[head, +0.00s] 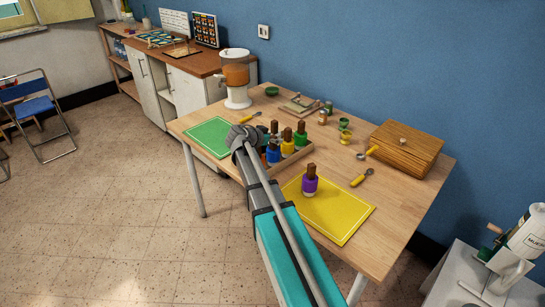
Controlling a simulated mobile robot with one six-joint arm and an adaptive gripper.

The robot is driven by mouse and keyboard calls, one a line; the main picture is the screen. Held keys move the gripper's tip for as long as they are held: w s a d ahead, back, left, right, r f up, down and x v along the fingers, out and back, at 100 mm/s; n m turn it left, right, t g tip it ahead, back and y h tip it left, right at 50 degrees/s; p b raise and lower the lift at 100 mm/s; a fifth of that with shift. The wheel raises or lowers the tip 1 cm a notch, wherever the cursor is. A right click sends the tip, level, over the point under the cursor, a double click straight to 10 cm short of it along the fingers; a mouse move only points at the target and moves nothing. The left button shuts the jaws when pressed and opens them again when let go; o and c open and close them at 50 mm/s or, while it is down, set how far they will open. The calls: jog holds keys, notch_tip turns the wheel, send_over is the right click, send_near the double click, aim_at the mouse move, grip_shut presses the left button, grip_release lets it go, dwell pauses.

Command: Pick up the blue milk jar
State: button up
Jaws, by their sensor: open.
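The blue jar (273,154) has a brown stopper and stands at the left front of a group of similar jars in a wooden tray (303,154) on the table. My gripper (240,136) is seen from behind at the end of my arm, just left of the blue jar, above the table near the green mat's right edge. Its jaws are open, and I see nothing held in them. The fingertips are mostly hidden by the gripper's own body. My arm covers part of the tray's left side.
A purple jar (310,182) stands on the yellow mat (336,208). The green mat (209,136) looks empty. A dispenser (237,80), small cups, spoons and a wooden box (405,150) surround the tray.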

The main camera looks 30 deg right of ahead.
jog(key=shift+c, duration=0.2)
grip_shut()
jog(key=shift+r, duration=0.15)
dwell(0.3)
notch_tip(320, 180, up, 10)
jog(key=p, duration=1)
dwell(0.7)
